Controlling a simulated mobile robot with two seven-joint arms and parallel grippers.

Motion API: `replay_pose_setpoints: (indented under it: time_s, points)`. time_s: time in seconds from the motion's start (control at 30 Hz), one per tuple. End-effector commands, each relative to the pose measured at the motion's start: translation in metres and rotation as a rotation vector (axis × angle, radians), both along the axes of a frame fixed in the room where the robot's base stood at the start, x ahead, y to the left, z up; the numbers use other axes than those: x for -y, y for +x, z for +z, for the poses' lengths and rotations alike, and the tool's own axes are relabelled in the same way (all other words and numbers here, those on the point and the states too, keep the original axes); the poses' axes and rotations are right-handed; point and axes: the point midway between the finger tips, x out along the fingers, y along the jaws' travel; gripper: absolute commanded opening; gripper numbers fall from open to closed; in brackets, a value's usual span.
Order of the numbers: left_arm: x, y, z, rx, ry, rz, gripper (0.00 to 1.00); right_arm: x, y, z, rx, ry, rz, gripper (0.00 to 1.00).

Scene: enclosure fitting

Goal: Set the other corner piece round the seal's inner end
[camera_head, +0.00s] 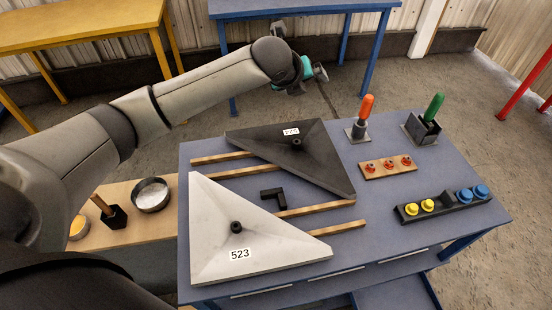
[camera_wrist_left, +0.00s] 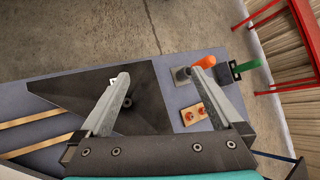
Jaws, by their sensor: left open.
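A small black L-shaped corner piece (camera_head: 272,194) lies on the blue table between the grey-white triangular panel (camera_head: 215,215) marked 523 and the dark triangular panel (camera_head: 318,155). I cannot pick out a seal or a second corner piece for sure. My left gripper (camera_head: 318,73) is high up beyond the table's far edge, well away from the corner piece. In the left wrist view its fingers (camera_wrist_left: 162,78) are spread with nothing between them. The dark panel (camera_wrist_left: 145,105) shows below and between them there; the corner piece does not show. My right gripper is not in view.
Wooden strips (camera_head: 340,228) lie under the panels. An orange-handled tool (camera_head: 366,105), a green-handled tool (camera_head: 433,108), a wooden strip with red knobs (camera_head: 374,172) and a black rack (camera_head: 450,208) with yellow and blue pieces stand right. A round tin (camera_head: 151,197) is left.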

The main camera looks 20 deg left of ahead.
Motion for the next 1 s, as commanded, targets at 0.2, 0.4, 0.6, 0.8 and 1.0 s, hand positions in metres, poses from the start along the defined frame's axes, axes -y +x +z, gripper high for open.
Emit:
replay_pose_setpoints:
  time_s: [0.2,0.4,0.6,0.8,1.0]
  points:
    - [-0.014,-0.087,-0.056,-0.504,0.003,0.078,1.0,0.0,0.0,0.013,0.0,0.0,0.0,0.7]
    - [-0.017,-0.144,-0.069,-0.781,0.021,0.075,1.0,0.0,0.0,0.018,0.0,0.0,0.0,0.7]
    - [-0.017,-0.158,-0.082,-0.848,0.027,0.07,1.0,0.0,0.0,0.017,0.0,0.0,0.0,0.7]
    - [-0.017,-0.159,-0.124,-0.848,0.027,0.072,1.0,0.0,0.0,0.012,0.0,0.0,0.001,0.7]
    - [-0.016,-0.158,-0.159,-0.844,0.027,0.071,1.0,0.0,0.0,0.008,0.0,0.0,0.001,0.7]
